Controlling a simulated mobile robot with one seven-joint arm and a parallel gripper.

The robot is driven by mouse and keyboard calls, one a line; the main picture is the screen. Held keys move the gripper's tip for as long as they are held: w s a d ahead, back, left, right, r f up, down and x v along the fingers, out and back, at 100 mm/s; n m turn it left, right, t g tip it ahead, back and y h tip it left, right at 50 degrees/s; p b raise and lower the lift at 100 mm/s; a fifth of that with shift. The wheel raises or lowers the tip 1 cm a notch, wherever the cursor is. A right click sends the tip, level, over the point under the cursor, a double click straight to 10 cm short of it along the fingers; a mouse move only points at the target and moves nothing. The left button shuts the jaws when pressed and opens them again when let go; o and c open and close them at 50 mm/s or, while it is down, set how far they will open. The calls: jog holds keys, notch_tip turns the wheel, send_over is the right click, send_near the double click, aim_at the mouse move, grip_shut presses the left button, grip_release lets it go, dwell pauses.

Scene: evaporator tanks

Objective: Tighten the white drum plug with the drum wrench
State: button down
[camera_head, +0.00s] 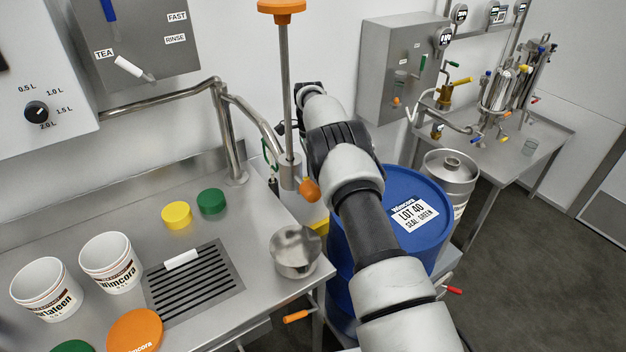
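The blue drum (408,205) stands upright at centre right, with a white label reading "LOT 40 SEAL: GREEN" on its lid. My arm crosses in front of it and hides the left part of its lid. I see no white plug on the visible part of the lid. I cannot make out a drum wrench. My arm reaches away toward the wall. Its far end is small and dark behind the vertical rod with orange ends, and my gripper's fingers cannot be made out. A green loop (268,153) and a small dark piece show left of the rod; I cannot tell what they belong to.
A steel keg (450,172) stands behind the drum. Floor at right is clear.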

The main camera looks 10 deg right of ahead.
jog(key=shift+r+p, duration=1.85)
jog(key=shift+r, duration=1.2)
